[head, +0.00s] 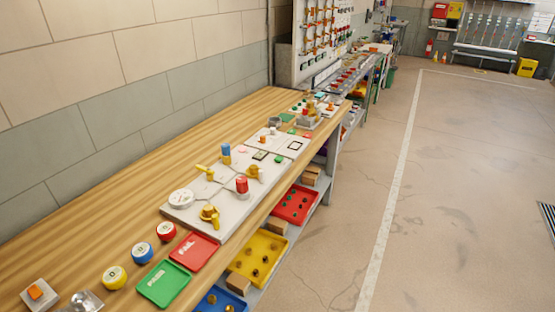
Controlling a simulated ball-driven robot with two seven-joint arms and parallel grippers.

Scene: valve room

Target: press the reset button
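A pale valve board (232,213) lies on the bench, with yellow valve handles, a round white gauge (181,198), a red knob (242,184) and a blue knob (226,152). Neither of my grippers is in view.
A shiny grey object (86,301) is cut off by the bottom edge. Yellow (115,277), blue (141,252) and red (166,230) round pieces stand near green (163,284) and red (195,251) trays. Bins sit below the bench. Floor (440,200) at right is clear.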

